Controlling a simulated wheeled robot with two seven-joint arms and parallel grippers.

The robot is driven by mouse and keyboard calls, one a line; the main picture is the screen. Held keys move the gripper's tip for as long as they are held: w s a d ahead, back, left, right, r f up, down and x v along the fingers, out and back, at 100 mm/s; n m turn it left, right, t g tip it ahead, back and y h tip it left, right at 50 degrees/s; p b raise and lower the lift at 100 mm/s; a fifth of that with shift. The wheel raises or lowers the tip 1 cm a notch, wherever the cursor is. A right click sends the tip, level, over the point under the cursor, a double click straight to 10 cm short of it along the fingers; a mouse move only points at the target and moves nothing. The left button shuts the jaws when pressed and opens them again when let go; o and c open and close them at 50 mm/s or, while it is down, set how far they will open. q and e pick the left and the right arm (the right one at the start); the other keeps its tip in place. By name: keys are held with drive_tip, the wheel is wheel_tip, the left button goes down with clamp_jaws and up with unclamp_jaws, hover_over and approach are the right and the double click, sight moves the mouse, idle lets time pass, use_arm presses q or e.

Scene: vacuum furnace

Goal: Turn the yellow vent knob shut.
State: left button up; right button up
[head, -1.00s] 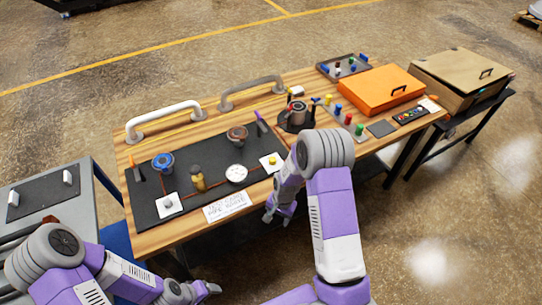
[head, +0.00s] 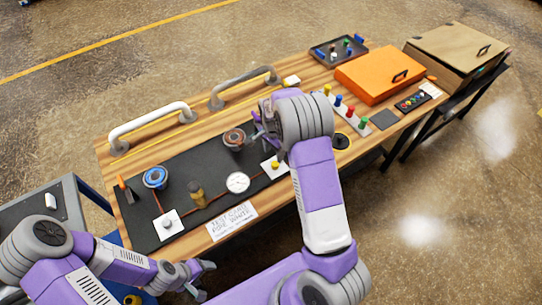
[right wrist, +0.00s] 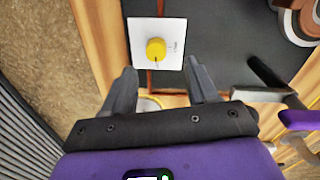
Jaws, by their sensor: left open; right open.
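The yellow vent knob (head: 274,165) sits on a small white plate at the right end of the dark panel. In the right wrist view the knob (right wrist: 156,48) has a dark mark towards my gripper, with tiny lettering to its right on the white plate (right wrist: 138,30). My right gripper (right wrist: 160,80) is open and empty; its fingers straddle the line to the knob but look short of it, and I see no contact. In the head view my right arm largely hides this gripper. My left gripper (head: 200,278) is open, low in front of the bench, away from the knob.
A round gauge (head: 238,182), a brass fitting (head: 197,193), a blue knob (head: 155,178) and a brown knob (head: 234,139) share the panel. A purple-handled tool (right wrist: 300,118) is close right of my right gripper. An orange case (head: 378,77) stands farther right.

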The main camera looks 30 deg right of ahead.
sight(275, 163)
drive_tip(key=f, duration=0.4)
drive_tip(key=s+f, duration=0.1)
drive_tip(key=f, duration=0.1)
drive_tip(key=shift+c, duration=0.4)
drive_tip(key=shift+r, duration=0.1)
drive_tip(key=c, duration=1)
